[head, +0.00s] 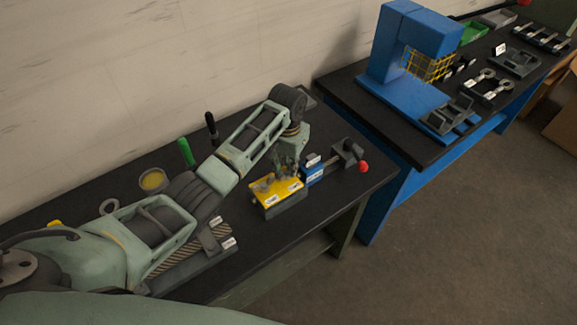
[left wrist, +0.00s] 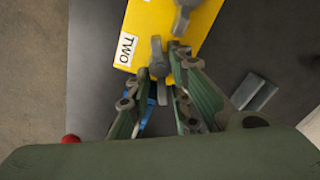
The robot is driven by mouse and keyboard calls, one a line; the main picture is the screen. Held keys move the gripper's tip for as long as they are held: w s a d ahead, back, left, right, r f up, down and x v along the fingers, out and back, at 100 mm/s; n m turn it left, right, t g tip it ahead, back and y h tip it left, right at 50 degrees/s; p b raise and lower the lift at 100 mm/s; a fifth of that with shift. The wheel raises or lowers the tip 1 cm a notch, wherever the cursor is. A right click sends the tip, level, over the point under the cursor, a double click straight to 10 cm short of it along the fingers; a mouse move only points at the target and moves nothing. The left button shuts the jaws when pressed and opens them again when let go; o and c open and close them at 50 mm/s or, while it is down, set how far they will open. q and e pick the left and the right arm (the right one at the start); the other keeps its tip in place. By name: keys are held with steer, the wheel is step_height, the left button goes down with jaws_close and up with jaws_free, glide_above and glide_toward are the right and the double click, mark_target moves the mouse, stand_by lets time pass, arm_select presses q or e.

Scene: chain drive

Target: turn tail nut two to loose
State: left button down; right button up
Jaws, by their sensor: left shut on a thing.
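A yellow-topped block (head: 262,188) sits on the dark bench, and it fills the top of the left wrist view (left wrist: 195,45). A white label reading TWO (left wrist: 126,50) is on its yellow face. A grey winged nut, tail nut two (left wrist: 157,58), stands beside that label. Another grey nut (left wrist: 184,14) is farther up the yellow face. My left gripper (head: 287,163) is over the block's right end. In the left wrist view its fingers (left wrist: 159,76) are shut on tail nut two, partly hiding it. My right gripper is not in view.
A green-handled tool (head: 186,152) and a yellow-filled dish (head: 153,180) are behind my arm. A blue press (head: 412,50) stands on another bench.

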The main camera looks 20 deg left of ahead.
mark_target(287, 165)
arm_select(q)
steer(key=shift+a+f+n, duration=0.1)
steer(key=shift+a+n, duration=0.05)
steer(key=shift+n, duration=0.85)
steer(key=shift+s, duration=0.1)
steer(key=c, duration=2)
jaws_free()
steer(key=shift+o, duration=0.7)
step_height(287, 165, up, 12)
steer(key=shift+f, duration=0.1)
